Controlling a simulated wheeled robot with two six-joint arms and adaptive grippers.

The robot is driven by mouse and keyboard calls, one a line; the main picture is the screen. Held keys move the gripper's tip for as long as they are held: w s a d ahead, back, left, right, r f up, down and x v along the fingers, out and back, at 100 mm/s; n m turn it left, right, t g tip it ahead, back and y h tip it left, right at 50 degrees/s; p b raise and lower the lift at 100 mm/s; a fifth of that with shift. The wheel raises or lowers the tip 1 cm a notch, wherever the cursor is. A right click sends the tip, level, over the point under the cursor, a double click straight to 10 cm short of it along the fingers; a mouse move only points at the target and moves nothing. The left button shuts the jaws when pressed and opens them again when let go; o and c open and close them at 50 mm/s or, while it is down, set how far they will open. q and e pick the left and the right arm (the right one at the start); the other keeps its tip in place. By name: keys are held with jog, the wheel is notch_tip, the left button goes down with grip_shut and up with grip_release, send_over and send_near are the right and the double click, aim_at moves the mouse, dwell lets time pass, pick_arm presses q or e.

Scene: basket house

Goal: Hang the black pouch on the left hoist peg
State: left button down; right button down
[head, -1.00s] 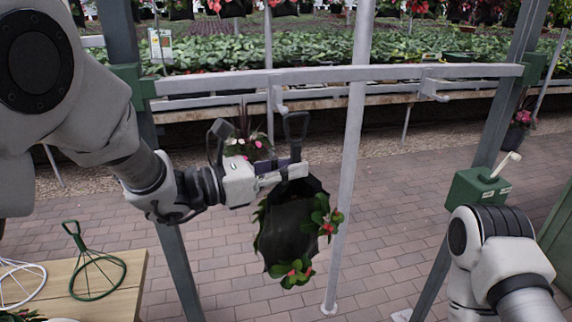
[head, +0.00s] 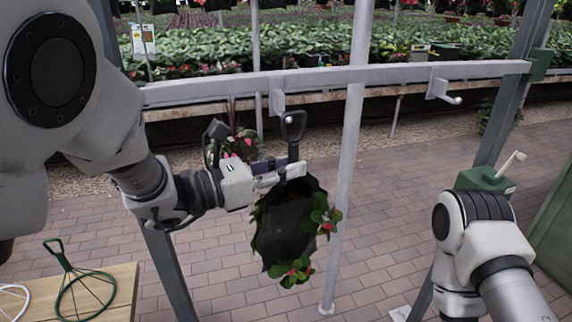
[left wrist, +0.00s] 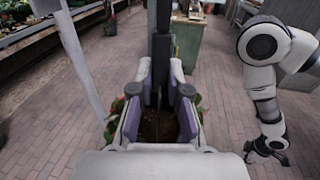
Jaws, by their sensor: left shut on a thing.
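The black pouch (head: 285,222), with green leaves and red flowers around it, hangs upright from my left gripper (head: 290,172). That gripper is shut on the stem of its black handle; the left wrist view shows the fingers (left wrist: 158,98) around the dark strap. The handle's loop (head: 303,124) stands above the fingers, beside the left hoist peg (head: 278,103) on the grey crossbar. The peg's pale tip shows within the loop's outline; I cannot tell whether it passes through. My right gripper (left wrist: 265,150) shows small in the left wrist view, its fingers unclear.
A second peg (head: 440,90) on the right of the crossbar (head: 400,73) is empty. A slanting grey pole (head: 347,170) stands just right of the pouch. A wooden table (head: 110,300) with wire stands is at lower left. A green winch box (head: 486,182) is at right.

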pick_arm(q)
jog(key=shift+s+r, duration=0.1)
jog(key=shift+r, duration=0.1)
dwell(0.3)
jog(key=shift+a+r, duration=0.1)
dwell(0.4)
jog(key=shift+w+a+b, duration=0.25)
jog(key=shift+w+a, duration=0.05)
jog(key=shift+w, duration=0.55)
jog(key=shift+w+a+b, duration=0.25)
jog(key=shift+w, duration=0.6)
jog(key=shift+w+a, duration=0.25)
jog(key=shift+w, duration=0.45)
jog(key=shift+b, duration=0.4)
